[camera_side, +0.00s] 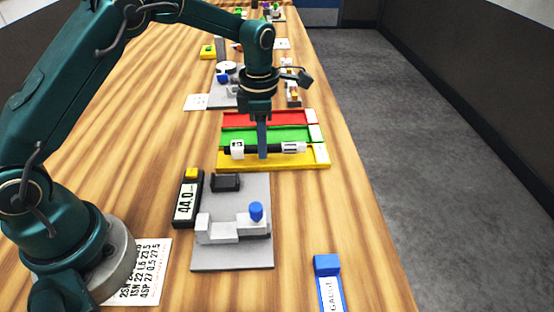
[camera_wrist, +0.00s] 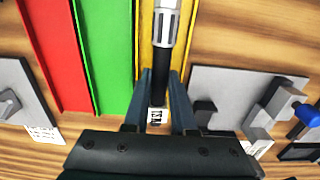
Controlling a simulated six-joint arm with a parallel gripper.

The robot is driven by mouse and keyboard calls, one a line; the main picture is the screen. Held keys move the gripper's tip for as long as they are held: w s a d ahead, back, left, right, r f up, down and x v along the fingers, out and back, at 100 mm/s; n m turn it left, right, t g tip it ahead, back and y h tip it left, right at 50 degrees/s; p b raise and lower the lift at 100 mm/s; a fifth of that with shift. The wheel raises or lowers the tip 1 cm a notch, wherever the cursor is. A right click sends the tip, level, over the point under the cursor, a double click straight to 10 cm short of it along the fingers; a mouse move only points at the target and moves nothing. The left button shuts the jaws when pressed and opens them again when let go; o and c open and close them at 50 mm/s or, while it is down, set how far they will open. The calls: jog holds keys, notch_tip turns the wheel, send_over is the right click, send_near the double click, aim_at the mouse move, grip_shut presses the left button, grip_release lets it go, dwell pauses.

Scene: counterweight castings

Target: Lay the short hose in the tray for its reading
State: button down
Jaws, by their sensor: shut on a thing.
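The short hose (camera_side: 272,149) is a black tube with a white tag marked in black at its left end and a white, dark-striped fitting at its right end. My gripper (camera_side: 262,155) points straight down and is shut on its middle. In the wrist view the hose (camera_wrist: 162,85) runs between the two fingers (camera_wrist: 161,74). The hose is lengthwise along the yellow lane of the tray (camera_side: 280,163), beside the green lane (camera_side: 265,135) and the red lane (camera_side: 262,118). I cannot tell whether it touches the lane floor.
In front are a grey plate with a clamp and blue knob (camera_side: 232,255), a display reading 44.0 (camera_side: 187,200), and a number sheet (camera_side: 150,270). A blue-topped gauge (camera_side: 328,280) lies at front right. More fixtures (camera_side: 222,88) stand behind. The table's right edge is close to the tray.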

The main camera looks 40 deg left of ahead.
jog(key=shift+f, duration=0.65)
jog(key=c, duration=0.7)
grip_release()
jog(key=shift+o, duration=0.2)
jog(key=shift+r, duration=3.5)
